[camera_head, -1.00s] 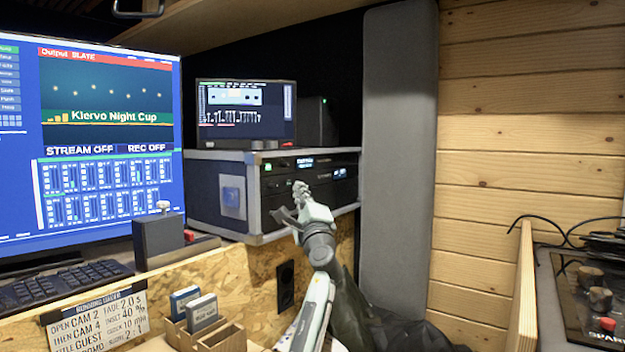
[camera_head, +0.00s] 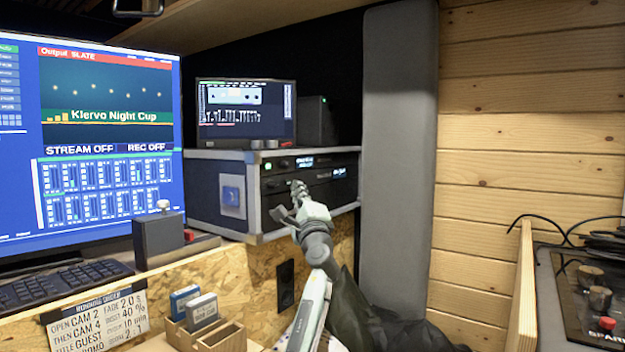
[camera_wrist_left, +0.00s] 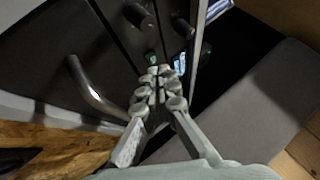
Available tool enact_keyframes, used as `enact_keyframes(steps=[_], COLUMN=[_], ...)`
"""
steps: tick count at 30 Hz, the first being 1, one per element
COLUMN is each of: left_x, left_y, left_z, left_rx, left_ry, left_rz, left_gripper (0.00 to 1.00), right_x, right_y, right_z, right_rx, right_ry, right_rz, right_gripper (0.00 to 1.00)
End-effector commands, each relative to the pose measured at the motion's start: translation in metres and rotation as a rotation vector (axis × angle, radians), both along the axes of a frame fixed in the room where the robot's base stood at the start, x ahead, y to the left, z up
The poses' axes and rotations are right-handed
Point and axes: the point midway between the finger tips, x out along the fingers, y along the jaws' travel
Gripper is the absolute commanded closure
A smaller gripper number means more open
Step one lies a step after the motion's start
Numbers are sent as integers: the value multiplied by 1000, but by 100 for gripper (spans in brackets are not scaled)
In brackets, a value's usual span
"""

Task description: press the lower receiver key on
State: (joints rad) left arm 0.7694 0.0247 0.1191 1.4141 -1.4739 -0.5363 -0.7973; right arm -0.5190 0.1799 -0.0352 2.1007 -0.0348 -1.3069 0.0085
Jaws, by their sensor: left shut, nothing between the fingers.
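The rack case (camera_head: 230,165) stands on the wooden ledge, with two dark receivers stacked in its front. The upper receiver (camera_head: 287,164) has a green-lit spot at its left and a lit display. The lower receiver (camera_head: 330,177) is below it, with a small lit display at its right. My left gripper (camera_head: 298,188) is shut and empty, its tips in front of the lower receiver's face. In the left wrist view, the shut fingertips (camera_wrist_left: 158,82) are close to a small greenish key (camera_wrist_left: 151,57) beside a lit display (camera_wrist_left: 179,63). I cannot tell whether they touch. The fingers partly hide the panel.
Knobs (camera_wrist_left: 182,28) and a metal handle (camera_wrist_left: 95,90) stick out from the rack front. A monitor (camera_head: 246,112) sits on top of the case. A grey padded panel (camera_head: 398,150) stands just right of it. A lever box (camera_head: 158,233) is at left.

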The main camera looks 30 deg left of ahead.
Motion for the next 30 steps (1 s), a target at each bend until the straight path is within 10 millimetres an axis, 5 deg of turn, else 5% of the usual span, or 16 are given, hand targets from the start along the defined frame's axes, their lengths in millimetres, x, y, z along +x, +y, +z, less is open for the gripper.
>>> enact_keyframes(steps=[30], left_x=[1], left_y=[9], left_z=[0], left_rx=[0], left_ry=[0], left_rz=[0], left_gripper=[100], right_x=[0], right_y=[0], right_z=[-1], right_rx=[0], right_ry=[0], right_rz=[1], right_gripper=[60])
